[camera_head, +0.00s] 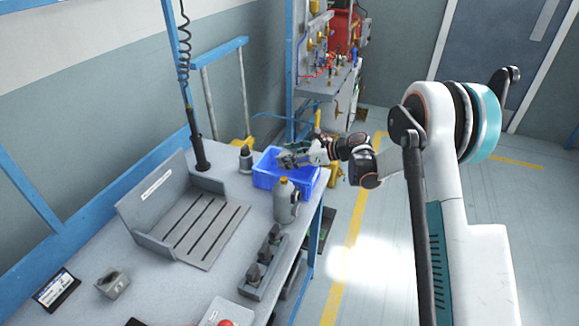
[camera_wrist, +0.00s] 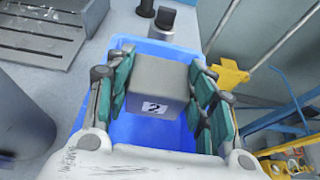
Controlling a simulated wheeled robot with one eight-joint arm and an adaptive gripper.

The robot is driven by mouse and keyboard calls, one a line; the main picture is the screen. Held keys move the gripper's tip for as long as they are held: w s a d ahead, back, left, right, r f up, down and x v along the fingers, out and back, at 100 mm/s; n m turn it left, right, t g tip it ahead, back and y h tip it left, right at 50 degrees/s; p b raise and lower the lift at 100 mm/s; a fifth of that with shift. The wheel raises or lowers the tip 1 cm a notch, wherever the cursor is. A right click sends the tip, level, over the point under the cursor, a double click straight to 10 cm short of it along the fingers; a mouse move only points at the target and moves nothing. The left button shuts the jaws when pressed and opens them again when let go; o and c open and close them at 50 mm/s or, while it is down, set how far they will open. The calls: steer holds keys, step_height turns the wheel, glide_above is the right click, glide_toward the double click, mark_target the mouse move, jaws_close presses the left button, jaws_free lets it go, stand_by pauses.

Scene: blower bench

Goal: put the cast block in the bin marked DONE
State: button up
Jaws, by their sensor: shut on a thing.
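In the wrist view my gripper (camera_wrist: 158,95) is shut on a grey block (camera_wrist: 157,82), with one teal-padded finger on each side. The block carries a white label that looks like a "2". It is held over the blue bin (camera_wrist: 150,132), whose inside shows around and below it. In the head view my gripper (camera_head: 290,157) is over the blue bin (camera_head: 298,186) at the far right end of the bench. The block is hard to make out there. No DONE marking is readable on the bin in either view.
A grey bottle (camera_head: 285,203) stands right in front of the bin. A small dark cylinder (camera_head: 246,160) stands to its left. A slotted grey fixture (camera_head: 200,235) fills the bench middle, with a row of dark-topped parts (camera_head: 262,265) near the front edge. A grey piece (camera_head: 113,284) lies front left.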

step_height(320, 180, down, 4)
steer(key=shift+r+b, duration=0.1)
steer(key=shift+b, duration=0.45)
steer(key=shift+f+b, duration=0.5)
steer(key=o, duration=1.3)
steer(key=shift+s+f, duration=0.1)
